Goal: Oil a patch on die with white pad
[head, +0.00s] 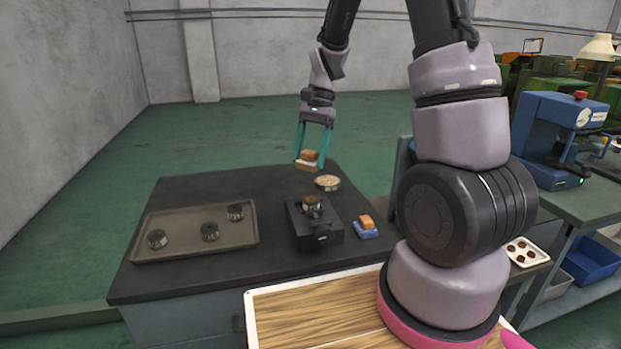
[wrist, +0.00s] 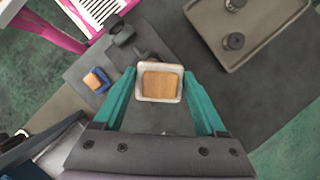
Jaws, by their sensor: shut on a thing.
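My gripper (head: 310,160) is shut on the white pad (head: 306,163), a tan block with a white layer on its underside. It is held above the far part of the dark table. In the wrist view the white pad (wrist: 160,97) sits between the teal fingers of my gripper (wrist: 161,78). A shallow round dish (head: 328,182) with pale contents stands just right of and below the pad in the head view. The pad's underside is hidden.
A blue pad with an orange block (head: 366,229) lies right of the holder. A blue machine (head: 556,133) stands on the bench at right.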

